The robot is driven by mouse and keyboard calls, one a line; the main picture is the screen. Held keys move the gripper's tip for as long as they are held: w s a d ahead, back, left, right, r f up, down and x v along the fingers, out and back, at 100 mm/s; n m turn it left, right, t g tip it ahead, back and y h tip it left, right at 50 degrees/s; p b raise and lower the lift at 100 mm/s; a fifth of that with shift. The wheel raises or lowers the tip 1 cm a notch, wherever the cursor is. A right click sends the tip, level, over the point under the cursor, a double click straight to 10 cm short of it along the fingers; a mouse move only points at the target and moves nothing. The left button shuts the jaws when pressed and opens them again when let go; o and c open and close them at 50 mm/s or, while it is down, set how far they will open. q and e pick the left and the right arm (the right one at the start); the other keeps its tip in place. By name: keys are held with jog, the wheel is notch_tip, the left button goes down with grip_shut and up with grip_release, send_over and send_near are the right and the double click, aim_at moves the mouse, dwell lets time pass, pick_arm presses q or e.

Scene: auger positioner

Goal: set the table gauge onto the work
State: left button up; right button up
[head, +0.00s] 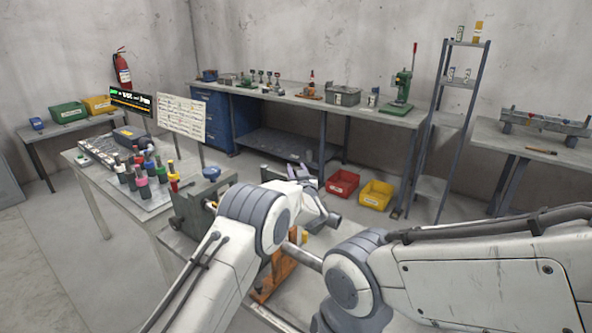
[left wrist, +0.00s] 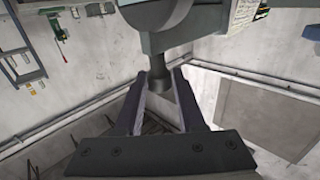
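My left gripper (head: 297,172) reaches out past my left forearm, over the far part of the bench. In the left wrist view its two dark fingers (left wrist: 161,74) stand apart. A dark grey cylindrical stem under a grey-green body (left wrist: 170,18) shows at the fingertips; I cannot tell whether they touch it. A grey-green machine (head: 190,215) with a blue knob (head: 211,173) stands left of my left arm, partly hidden by it. An orange part (head: 272,278) shows below the arms. I cannot pick out the table gauge or the work surely. My right gripper is not seen.
A side table (head: 98,192) at left holds several coloured-cap bottles (head: 143,188). The back bench (head: 290,98) carries a green press (head: 401,92). Red (head: 342,183) and yellow (head: 376,195) bins lie below it. My two arms are close together over the work area.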

pick_arm(q)
grip_shut()
dwell(1.2)
